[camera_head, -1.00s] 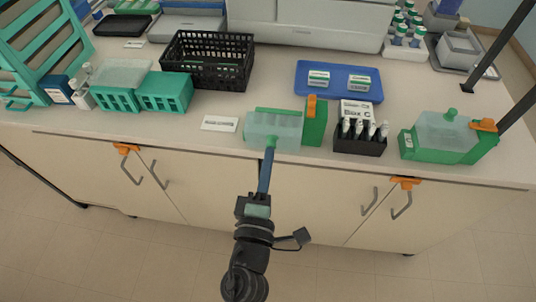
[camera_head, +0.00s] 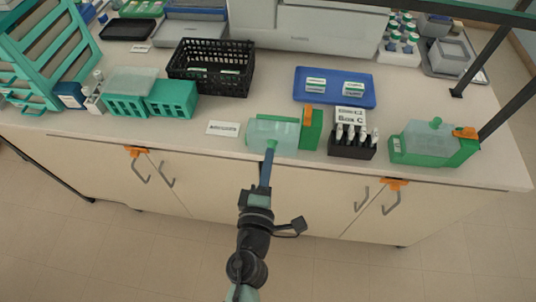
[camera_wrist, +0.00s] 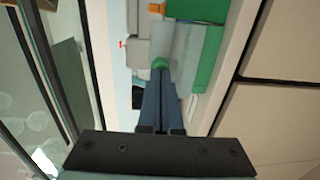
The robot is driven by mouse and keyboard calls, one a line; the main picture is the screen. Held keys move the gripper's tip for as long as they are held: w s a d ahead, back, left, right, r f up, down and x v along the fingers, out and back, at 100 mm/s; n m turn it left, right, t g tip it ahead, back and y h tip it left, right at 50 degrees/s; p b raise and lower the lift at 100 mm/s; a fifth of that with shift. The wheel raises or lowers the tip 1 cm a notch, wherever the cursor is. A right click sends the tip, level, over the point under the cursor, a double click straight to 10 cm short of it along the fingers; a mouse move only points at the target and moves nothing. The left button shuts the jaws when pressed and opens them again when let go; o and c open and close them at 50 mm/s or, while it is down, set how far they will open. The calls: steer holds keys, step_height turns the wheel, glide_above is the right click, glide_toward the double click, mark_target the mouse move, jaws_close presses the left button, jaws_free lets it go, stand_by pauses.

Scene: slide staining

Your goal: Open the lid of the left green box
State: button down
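The left green box (camera_head: 311,132) stands at the counter's front edge, with an orange clip (camera_head: 309,110) at its right end. Its translucent lid (camera_head: 275,130) faces the front; how far it is tilted or raised from the box is hard to tell. My gripper (camera_head: 268,152) reaches up from the front to this lid. In the wrist view my gripper (camera_wrist: 160,72) has its blue fingers close together on the lid's green knob (camera_wrist: 160,63). The fingers hide part of the knob. The lid also shows in the wrist view (camera_wrist: 188,45).
A similar green box (camera_head: 434,160) stands to the right. A black vial rack (camera_head: 352,150) and a Box C card (camera_head: 350,116) stand between. A blue tray (camera_head: 370,97) and black basket (camera_head: 213,85) lie behind. A white label (camera_head: 223,128) lies left on clear counter.

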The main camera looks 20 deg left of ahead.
steer(key=r+p, duration=0.1)
steer(key=p, duration=0.2)
steer(key=shift+w+r+g+p, duration=0.2)
steer(key=shift+g+p, duration=0.1)
steer(key=shift+w+p, duration=0.1)
steer(key=shift+p, duration=0.55)
steer(key=shift+f, duration=0.1)
steer(key=shift+a+f, duration=0.1)
